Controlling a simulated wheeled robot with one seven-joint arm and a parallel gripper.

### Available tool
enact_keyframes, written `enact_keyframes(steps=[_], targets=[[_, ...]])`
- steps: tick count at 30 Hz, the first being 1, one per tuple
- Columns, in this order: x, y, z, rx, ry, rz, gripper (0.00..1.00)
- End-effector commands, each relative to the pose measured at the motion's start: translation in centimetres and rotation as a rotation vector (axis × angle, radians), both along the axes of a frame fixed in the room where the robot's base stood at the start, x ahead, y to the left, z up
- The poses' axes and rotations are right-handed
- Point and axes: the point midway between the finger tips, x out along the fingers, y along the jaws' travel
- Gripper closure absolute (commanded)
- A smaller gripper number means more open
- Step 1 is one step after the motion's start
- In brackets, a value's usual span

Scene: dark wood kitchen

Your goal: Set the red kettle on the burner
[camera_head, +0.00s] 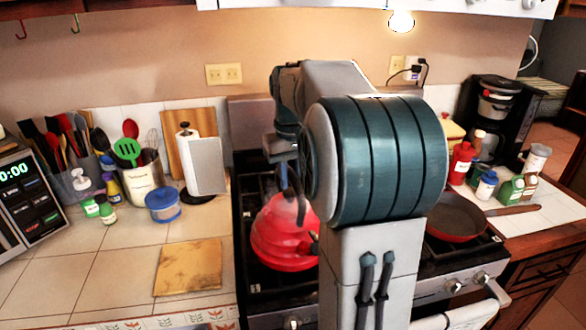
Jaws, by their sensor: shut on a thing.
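The red kettle (277,236) is over the left side of the black stove top (251,194), partly hidden behind my arm. It looks upright; I cannot tell whether its base touches a burner grate. My gripper (285,182) points down at the top of the kettle and is shut on it, near the handle. The fingertips are small and partly hidden in this view. The burner under the kettle is hidden.
A red pan (455,218) sits on the stove's right side. A cutting board (188,268) lies on the left counter. A paper towel roll (207,165) and utensil holder (142,172) stand behind it. Bottles and a coffee maker (492,112) stand at right.

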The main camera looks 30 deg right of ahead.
Motion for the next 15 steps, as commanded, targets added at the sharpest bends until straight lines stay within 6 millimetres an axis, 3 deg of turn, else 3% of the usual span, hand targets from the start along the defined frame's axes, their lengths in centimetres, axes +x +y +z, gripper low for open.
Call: enact_keyframes(steps=[6,15], targets=[[0.0,0.0,-2.0,-0.001,-0.004,0.001,1.0],[0.0,0.0,-2.2,-0.003,-0.006,0.001,1.0]])
